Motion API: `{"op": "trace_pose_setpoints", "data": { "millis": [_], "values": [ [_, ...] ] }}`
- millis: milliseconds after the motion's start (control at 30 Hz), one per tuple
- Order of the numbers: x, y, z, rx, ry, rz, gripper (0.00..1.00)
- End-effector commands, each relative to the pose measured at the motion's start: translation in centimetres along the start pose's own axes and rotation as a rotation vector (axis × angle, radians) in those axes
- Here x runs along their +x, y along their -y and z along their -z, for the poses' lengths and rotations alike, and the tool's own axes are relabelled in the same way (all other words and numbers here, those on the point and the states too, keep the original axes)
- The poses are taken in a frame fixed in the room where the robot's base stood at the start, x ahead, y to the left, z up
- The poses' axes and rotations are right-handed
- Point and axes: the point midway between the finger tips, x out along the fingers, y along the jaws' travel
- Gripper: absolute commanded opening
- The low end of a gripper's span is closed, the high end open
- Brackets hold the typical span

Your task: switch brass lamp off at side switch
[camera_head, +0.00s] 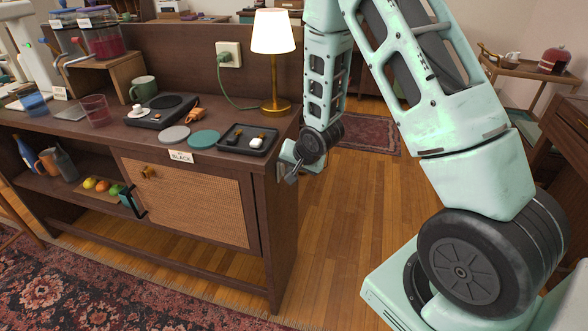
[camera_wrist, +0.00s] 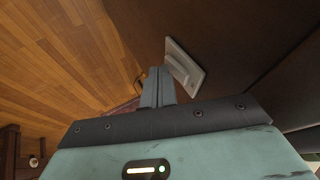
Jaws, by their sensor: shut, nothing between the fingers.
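The brass lamp (camera_head: 276,105) stands upright at the right end of the cabinet top, and its shade (camera_head: 273,31) glows. In the wrist view a pale switch plate (camera_wrist: 184,66) is fixed to a dark wood panel. My gripper (camera_head: 292,179) is beside the cabinet's right end, below the top. In the wrist view my gripper (camera_wrist: 160,72) is shut and empty, its fingertips just left of the plate. I cannot tell whether they touch it. The switch is not seen clearly in the head view, and the plate's face is seen at a slant.
A black tray (camera_head: 233,149) with small items lies near the cabinet's right edge. The lamp's green cord runs to a wall outlet (camera_head: 229,54). The wooden floor (camera_head: 345,230) right of the cabinet is clear. A small side table (camera_head: 524,69) stands at the back right.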

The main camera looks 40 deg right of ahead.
Motion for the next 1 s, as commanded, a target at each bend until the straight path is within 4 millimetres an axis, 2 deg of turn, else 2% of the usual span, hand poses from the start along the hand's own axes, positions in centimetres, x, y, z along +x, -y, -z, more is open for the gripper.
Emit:
{"op": "trace_pose_setpoints", "data": {
  "millis": [467,1000],
  "values": [
    [0.3,0.3,-0.1,0.018,-0.007,0.049,0.0],
    [-1.0,1.0,0.6,0.019,-0.009,0.049,0.0]
  ]
}}
